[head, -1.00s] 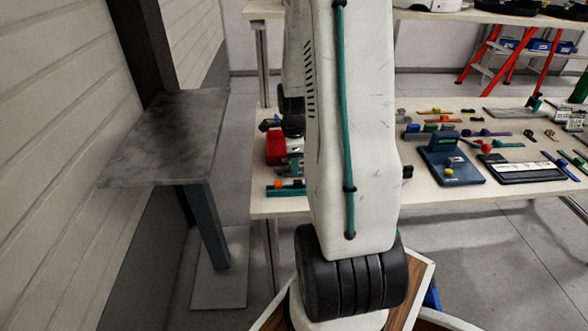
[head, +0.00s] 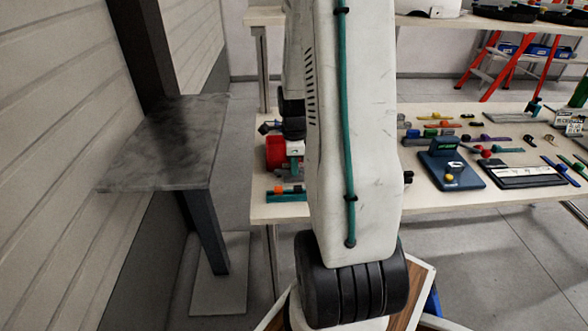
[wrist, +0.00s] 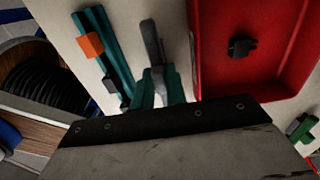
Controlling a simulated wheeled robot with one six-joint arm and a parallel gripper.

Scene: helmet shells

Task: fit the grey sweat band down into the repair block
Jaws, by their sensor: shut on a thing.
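My gripper (wrist: 160,78) has teal fingers, shut on a slim grey strip that I take to be the grey sweat band (wrist: 152,42). The band stands out beyond the fingertips, over the pale tabletop in the wrist view. In the head view my arm hides most of the gripper. A teal bar (wrist: 104,52) with an orange block and a dark block on it lies left of the band in the wrist view, apart from it. The bar also shows at the table's front left in the head view (head: 287,195). I cannot tell which thing is the repair block.
A red tray (wrist: 203,55) with a small black piece in it lies right of the gripper. A blue stand (head: 452,178), a black-and-white board (head: 525,177) and several coloured parts lie on the table's right. A grey raised shelf (head: 165,140) stands on the left.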

